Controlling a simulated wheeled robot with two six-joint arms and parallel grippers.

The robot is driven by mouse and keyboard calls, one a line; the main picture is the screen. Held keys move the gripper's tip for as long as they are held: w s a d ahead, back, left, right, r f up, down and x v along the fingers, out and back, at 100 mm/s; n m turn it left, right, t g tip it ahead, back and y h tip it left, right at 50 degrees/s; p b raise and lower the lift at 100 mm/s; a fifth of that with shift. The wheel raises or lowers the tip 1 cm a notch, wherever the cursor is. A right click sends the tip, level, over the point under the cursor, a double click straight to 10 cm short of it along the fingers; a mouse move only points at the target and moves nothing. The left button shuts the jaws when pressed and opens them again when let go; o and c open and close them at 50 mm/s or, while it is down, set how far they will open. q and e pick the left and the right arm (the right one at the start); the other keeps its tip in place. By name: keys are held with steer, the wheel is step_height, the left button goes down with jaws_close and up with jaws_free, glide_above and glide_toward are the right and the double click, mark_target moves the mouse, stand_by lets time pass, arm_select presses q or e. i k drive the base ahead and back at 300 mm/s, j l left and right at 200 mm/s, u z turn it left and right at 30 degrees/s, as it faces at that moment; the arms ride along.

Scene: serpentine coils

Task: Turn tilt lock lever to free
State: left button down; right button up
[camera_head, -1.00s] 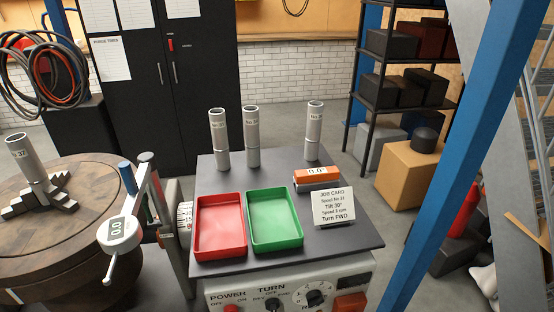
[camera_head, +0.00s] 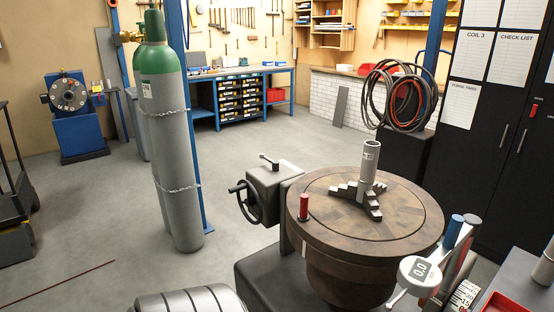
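A round brown turntable (camera_head: 405,228) stands right of centre with a stepped chuck (camera_head: 361,201) holding an upright grey tube (camera_head: 369,160). A grey box (camera_head: 272,190) at its left side carries a small dark-tipped lever (camera_head: 268,160) on top and a black handwheel (camera_head: 245,201). A red-topped pin (camera_head: 304,207) stands at the table's left rim, and a blue-topped one (camera_head: 454,230) at its right. A round gauge (camera_head: 420,270) reads 0.0, with a pale handle below it. No label shows which of these is the tilt lock lever. Neither gripper is in view.
A tall green-topped gas cylinder (camera_head: 172,140) stands chained left of the turntable. A ribbed grey rounded thing (camera_head: 190,302) is at the bottom edge. Black cabinets (camera_head: 510,140) stand at the right. A red tray (camera_head: 503,304) is cut off at lower right. Floor at left is mostly clear.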

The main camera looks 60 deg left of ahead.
mark_target(275, 163)
steer(key=u, duration=2.15)
steer(key=i+j+z, duration=0.15)
steer(key=z, duration=1)
steer(key=i+j+z, duration=0.2)
steer(key=j+z, duration=0.15)
steer(key=j, duration=0.4)
steer(key=i+j+z, duration=0.1)
steer(key=j+z, duration=0.25)
steer(key=j, duration=0.4)
steer(key=j+z, duration=0.35)
steer(key=j, duration=0.45)
